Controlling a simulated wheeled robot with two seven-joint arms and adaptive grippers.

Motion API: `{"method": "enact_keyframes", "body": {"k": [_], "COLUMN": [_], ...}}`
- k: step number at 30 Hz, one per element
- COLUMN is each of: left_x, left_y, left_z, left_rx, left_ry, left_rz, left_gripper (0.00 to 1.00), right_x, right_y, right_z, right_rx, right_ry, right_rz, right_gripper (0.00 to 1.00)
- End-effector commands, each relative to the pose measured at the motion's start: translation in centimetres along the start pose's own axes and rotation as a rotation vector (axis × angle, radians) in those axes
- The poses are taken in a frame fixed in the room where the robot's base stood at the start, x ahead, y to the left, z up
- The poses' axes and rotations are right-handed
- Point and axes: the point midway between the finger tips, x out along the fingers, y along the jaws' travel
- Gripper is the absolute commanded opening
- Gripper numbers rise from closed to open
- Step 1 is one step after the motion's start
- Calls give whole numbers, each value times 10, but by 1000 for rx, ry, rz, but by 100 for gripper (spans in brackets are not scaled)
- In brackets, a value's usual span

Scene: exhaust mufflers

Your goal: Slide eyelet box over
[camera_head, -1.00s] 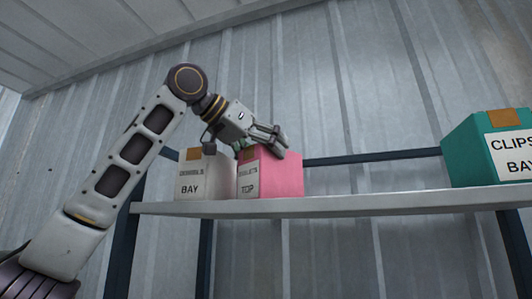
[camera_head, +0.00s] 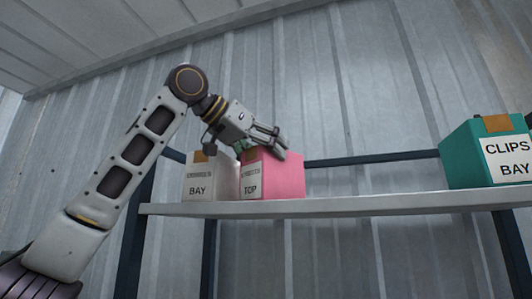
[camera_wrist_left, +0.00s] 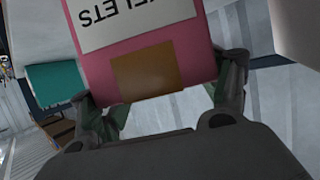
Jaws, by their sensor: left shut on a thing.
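The pink eyelet box (camera_head: 280,176) stands upright on the shelf, with a label reading TOP on its front. In the left wrist view the pink box (camera_wrist_left: 196,47) sits between my fingers, showing its brown tape patch and part of the word EYELETS. My left gripper (camera_head: 264,143) is at the top of the box and is shut on it. In the left wrist view a finger of the left gripper (camera_wrist_left: 165,98) lies on each side of the box. My right gripper is in neither view.
A white box (camera_head: 197,187) labelled BAY stands close on the left of the pink box. A teal box (camera_head: 464,158) labelled CLIPS BAY stands at the right of the shelf (camera_head: 345,203). The shelf between pink and teal boxes is clear. A corrugated wall is behind.

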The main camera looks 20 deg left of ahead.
Motion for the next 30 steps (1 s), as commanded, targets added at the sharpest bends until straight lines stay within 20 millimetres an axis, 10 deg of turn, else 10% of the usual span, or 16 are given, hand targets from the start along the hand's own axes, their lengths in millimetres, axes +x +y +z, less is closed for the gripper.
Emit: {"method": "enact_keyframes", "body": {"k": [11,12,17,30], "left_x": [4,4,3,1], "left_y": [-1,-1,-1,0], "left_z": [4,4,4,1], "left_rx": [1,2,1,1], "left_ry": [-16,-16,-13,-5], "left_rz": [0,0,-1,0], "left_gripper": [15,77,98,100], "right_x": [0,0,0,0], "right_y": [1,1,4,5], "right_z": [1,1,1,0], "right_rx": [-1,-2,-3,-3], "right_ry": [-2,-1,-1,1], "right_rz": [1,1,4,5], "right_gripper": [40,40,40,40]}}
